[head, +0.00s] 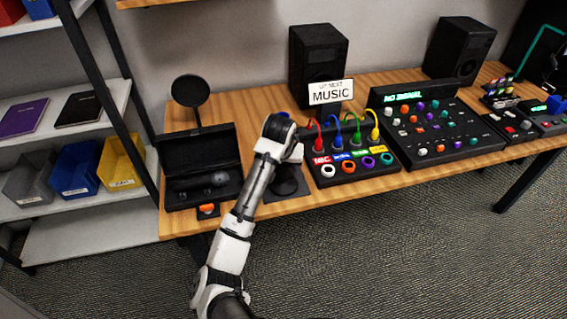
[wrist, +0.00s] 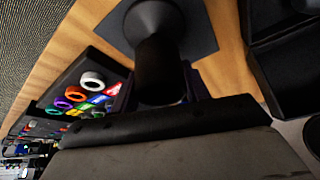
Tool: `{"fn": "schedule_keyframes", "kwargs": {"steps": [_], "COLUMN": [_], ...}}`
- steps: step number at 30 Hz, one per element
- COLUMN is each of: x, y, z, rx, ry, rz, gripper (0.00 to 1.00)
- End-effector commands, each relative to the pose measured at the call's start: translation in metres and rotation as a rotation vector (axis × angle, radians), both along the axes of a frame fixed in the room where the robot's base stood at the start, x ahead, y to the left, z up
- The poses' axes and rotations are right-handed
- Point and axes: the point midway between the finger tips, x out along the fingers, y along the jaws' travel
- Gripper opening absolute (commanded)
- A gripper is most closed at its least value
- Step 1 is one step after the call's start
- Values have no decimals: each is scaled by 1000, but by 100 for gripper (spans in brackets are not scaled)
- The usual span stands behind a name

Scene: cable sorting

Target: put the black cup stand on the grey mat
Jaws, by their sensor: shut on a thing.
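The black cup stand (wrist: 158,60) is held in my gripper (wrist: 160,88), with a finger at each side of its dark body. Its flared round end points away from the wrist and lies over the grey mat (wrist: 203,34). In the head view the black cup stand (head: 285,182) shows below my gripper (head: 288,160), within the outline of the grey mat (head: 301,190). My wrist hides its upper part and the fingers. I cannot tell whether its base touches the mat.
The mat lies on the wooden desk between an open black case (head: 205,150) on the left and a mixer box (head: 352,172) with coloured plugs and rings on the right. A round black disc on a post (head: 190,91) stands behind the case. Shelves (head: 75,195) stand at left.

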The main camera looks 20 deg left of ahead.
Motion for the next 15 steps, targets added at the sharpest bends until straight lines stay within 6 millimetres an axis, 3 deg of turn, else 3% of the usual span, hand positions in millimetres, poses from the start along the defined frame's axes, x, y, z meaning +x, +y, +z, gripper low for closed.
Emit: {"fn": "schedule_keyframes", "kwargs": {"steps": [2, 3, 7, 15], "x": [0, 0, 0, 0], "y": [0, 0, 0, 0], "z": [-2, -2, -2, -2], "rx": [-1, -1, 0, 0], "ry": [-2, 0, 1, 0], "rz": [0, 0, 0, 0], "gripper": [0, 50, 67, 68]}}
